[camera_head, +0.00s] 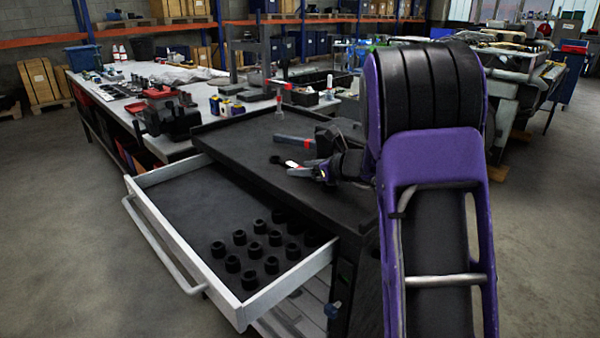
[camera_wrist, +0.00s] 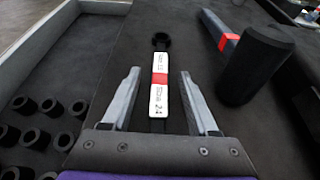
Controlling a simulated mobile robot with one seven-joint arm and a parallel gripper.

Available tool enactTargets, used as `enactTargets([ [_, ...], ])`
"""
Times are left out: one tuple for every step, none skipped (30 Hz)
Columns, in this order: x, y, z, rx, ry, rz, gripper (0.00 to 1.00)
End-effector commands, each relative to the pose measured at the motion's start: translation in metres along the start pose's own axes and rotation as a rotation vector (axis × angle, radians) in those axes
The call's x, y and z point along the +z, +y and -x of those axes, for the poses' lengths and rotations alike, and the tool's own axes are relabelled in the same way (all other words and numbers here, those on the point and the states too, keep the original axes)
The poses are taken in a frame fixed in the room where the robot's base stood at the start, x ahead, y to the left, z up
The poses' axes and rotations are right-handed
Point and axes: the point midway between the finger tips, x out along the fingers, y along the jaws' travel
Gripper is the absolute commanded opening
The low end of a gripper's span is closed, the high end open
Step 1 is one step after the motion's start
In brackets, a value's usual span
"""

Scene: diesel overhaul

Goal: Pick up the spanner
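The spanner (camera_wrist: 160,62) lies on the black top of the tool cabinet. It has a dark ring end, a white label reading 24 and a red band. In the wrist view my gripper (camera_wrist: 159,75) is open, with one finger on each side of the spanner and a gap on both sides. The spanner's near end is hidden by the gripper body. In the head view my gripper (camera_head: 306,171) is low over the cabinet top, and the spanner (camera_head: 276,160) shows only in part beside it.
A mallet (camera_wrist: 258,65) with a black cylindrical head and red-banded handle lies right of the spanner. The cabinet's open drawer (camera_head: 184,267) on the left holds several black sockets (camera_head: 233,263). A long workbench (camera_head: 125,75) stands behind.

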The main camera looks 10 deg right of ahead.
Motion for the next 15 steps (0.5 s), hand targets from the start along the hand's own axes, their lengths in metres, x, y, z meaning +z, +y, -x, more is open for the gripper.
enactTargets([
  [-0.0001,0.0001,0.0001,0.000,0.000,0.000,0.51],
  [-0.0001,0.0001,0.0001,0.000,0.000,0.000,0.46],
  [-0.0001,0.0001,0.0001,0.000,0.000,0.000,0.38],
  [-0.0001,0.0001,0.0002,0.000,0.000,0.000,0.33],
  [-0.0001,0.0001,0.0002,0.000,0.000,0.000,0.28],
  [-0.0001,0.0001,0.0002,0.000,0.000,0.000,0.20],
  [-0.0001,0.0001,0.0002,0.000,0.000,0.000,0.15],
  [-0.0001,0.0001,0.0002,0.000,0.000,0.000,0.10],
  [-0.0001,0.0001,0.0003,0.000,0.000,0.000,0.02],
  [-0.0001,0.0002,0.0002,0.001,0.000,0.000,0.00],
  [-0.0001,0.0002,0.0003,0.001,0.000,0.000,0.00],
  [-0.0001,0.0002,0.0003,0.001,0.000,0.000,0.00],
  [-0.0001,0.0002,0.0003,0.001,0.000,0.000,0.00],
  [-0.0001,0.0002,0.0003,0.001,0.000,0.000,0.00],
  [-0.0001,0.0002,0.0003,0.001,0.000,0.000,0.00],
])
